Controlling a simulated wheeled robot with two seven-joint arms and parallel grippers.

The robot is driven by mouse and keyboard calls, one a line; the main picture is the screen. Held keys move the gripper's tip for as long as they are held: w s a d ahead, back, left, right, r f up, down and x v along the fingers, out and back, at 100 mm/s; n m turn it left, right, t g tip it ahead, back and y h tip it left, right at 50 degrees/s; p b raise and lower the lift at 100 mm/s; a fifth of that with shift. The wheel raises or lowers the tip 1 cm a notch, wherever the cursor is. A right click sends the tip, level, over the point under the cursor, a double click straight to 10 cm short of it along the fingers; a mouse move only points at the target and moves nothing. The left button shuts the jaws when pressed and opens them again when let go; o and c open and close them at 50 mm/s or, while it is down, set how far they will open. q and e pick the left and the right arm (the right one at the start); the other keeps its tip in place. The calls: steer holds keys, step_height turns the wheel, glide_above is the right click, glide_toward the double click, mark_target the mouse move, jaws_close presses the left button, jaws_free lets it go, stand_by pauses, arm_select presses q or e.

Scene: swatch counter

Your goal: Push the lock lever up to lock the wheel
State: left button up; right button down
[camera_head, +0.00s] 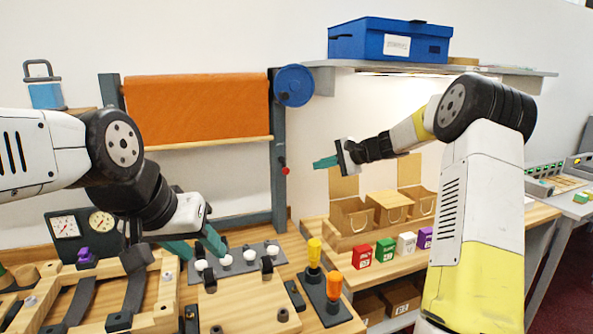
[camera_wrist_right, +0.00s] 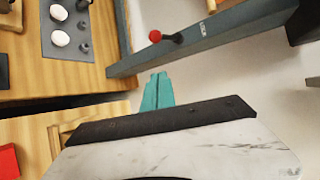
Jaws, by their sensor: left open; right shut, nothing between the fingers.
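The lock lever (camera_head: 284,169) is a short dark lever with a red ball end, on the grey post below the blue wheel (camera_head: 294,86). The wheel sits at the post's top, beside a roll of orange cloth (camera_head: 198,106). The red ball of the lever (camera_wrist_right: 155,36) also shows in the right wrist view, beyond the fingertips. My right gripper (camera_head: 316,163) is shut and empty, to the right of the lever and apart from it; its teal fingers (camera_wrist_right: 158,77) point toward the post. My left gripper (camera_head: 204,251) is open and empty, low over the wooden bench.
White knobs (camera_head: 225,261) stand on a grey plate below the cloth. Yellow and orange handles (camera_head: 314,252) stand on the bench. Open cardboard boxes (camera_head: 352,216) and coloured small boxes (camera_head: 385,249) are at right, under a shelf with a blue box (camera_head: 390,40).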

mark_target(284, 165)
steer(key=shift+w+d+f, duration=0.15)
steer(key=shift+w+d, duration=0.15)
steer(key=shift+w, duration=0.15)
steer(key=shift+a, duration=0.1)
steer(key=w+a+f, duration=0.2)
steer(key=a, duration=0.6)
steer(key=shift+a+f, duration=0.3)
steer(key=shift+a, duration=0.05)
steer(key=shift+w+r, duration=0.1)
